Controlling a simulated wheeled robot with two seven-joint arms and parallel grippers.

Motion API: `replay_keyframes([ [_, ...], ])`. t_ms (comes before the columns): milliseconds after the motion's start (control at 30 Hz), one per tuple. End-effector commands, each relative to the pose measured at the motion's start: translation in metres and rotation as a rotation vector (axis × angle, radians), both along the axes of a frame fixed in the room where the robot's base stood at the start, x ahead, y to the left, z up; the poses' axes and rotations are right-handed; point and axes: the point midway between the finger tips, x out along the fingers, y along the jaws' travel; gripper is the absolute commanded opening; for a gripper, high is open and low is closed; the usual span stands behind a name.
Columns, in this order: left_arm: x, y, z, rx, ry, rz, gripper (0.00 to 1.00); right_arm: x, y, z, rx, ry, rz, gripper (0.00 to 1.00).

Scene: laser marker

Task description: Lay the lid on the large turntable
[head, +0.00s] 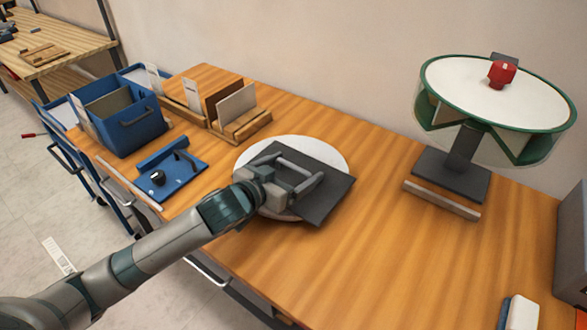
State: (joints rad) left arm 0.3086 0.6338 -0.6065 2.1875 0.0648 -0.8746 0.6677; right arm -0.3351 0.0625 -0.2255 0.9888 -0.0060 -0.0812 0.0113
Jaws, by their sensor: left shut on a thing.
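A dark grey square plate (330,195), which seems to be the lid, lies level over a white round disc (335,152) on the wooden bench. The disc seems to be the large turntable; its far edge shows white, and the plate covers much of the rest. My left gripper (316,176) reaches in from the left over the plate and is shut on it. The exact grip is partly hidden by the fingers. The plate overhangs the disc at the near right. I cannot tell whether plate and disc touch. My right gripper is out of view.
A raised round stand (455,75) with a green rim and a red knob (502,73) stands at the right. A blue bin (125,115), a blue tool tray (172,175) and wooden holders (240,125) are at the left. The bench middle right (380,260) is clear.

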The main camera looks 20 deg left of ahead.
Motion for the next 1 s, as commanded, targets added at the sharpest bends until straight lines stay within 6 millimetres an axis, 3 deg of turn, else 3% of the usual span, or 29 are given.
replay_keyframes([
  [33, 0.000, 0.000, -0.002, -0.001, 0.000, 0.000, 0.61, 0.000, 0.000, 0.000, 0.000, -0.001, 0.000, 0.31],
  [67, 0.000, 0.000, -0.001, 0.000, 0.000, 0.000, 0.94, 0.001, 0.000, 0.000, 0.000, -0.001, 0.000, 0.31],
  [100, 0.000, 0.000, -0.001, 0.000, 0.000, 0.000, 1.00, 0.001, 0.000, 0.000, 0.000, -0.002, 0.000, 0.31],
  [567, -0.007, 0.003, 0.003, -0.001, 0.001, 0.000, 1.00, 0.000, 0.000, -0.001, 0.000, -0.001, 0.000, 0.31],
  [767, -0.030, 0.011, 0.010, 0.000, 0.001, -0.001, 1.00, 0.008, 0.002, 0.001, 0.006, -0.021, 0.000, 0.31],
  [1000, -0.071, 0.026, 0.023, 0.001, 0.001, -0.001, 1.00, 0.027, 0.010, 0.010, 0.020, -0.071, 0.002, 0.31],
])
